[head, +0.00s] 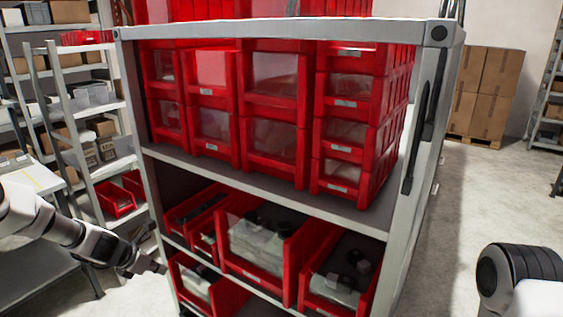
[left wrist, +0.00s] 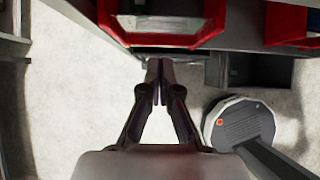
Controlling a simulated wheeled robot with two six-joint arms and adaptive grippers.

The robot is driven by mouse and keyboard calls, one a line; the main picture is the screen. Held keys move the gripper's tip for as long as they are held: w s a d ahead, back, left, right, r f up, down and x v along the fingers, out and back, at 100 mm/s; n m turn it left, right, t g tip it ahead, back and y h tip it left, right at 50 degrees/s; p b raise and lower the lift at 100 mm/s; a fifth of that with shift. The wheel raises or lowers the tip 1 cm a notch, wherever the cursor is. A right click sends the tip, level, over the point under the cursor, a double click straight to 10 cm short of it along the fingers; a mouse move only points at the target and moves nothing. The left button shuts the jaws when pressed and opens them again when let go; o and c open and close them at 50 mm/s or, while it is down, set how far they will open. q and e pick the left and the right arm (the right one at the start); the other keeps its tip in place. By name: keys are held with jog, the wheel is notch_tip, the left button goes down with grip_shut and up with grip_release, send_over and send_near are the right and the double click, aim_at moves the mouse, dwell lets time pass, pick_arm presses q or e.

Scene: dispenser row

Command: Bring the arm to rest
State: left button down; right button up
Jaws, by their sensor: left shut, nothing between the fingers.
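My left arm comes in from the left in the head view. Its gripper (head: 160,269) is low, just left of the shelf rack's lower left corner. In the left wrist view the left gripper (left wrist: 159,62) has its fingertips together, with nothing between them, above the pale floor. Whether it touches the rack cannot be told. Part of my right arm (head: 515,275) shows at the lower right of the head view; its gripper is out of view.
A grey rack (head: 290,186) holds red bins (head: 275,100) in front of me. Open red bins (head: 262,240) fill its lower shelf. Side shelving (head: 108,165) stands left. Stacked cartons (head: 484,90) stand at the back right. The floor (head: 480,195) right of the rack is clear.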

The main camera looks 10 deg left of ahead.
pick_arm(q)
jog(key=s+d+f+m+g+b, duration=0.2)
jog(key=s+d+f, duration=0.35)
jog(key=f, duration=0.25)
jog(key=s+d+f+m+g+y+b, duration=0.1)
jog(key=s+d+f+m+g+b, duration=0.1)
jog(key=s+d+f, duration=0.35)
jog(key=s+d+f+m+g+b, duration=0.2)
jog(key=s+d+f+m+g, duration=0.1)
jog(key=s+f, duration=0.55)
jog(key=s+d+f+m+y+b, duration=0.1)
jog(key=s+d+f+m, duration=0.1)
jog(key=s+m, duration=0.6)
jog(key=s+d+f+m+b, duration=0.1)
jog(key=s+d+m, duration=0.2)
jog(key=s+m, duration=0.6)
jog(key=m, duration=0.7)
jog(key=shift+s+d+f+y, duration=0.2)
jog(key=shift+d+f+y, duration=0.05)
jog(key=shift+f+y, duration=0.15)
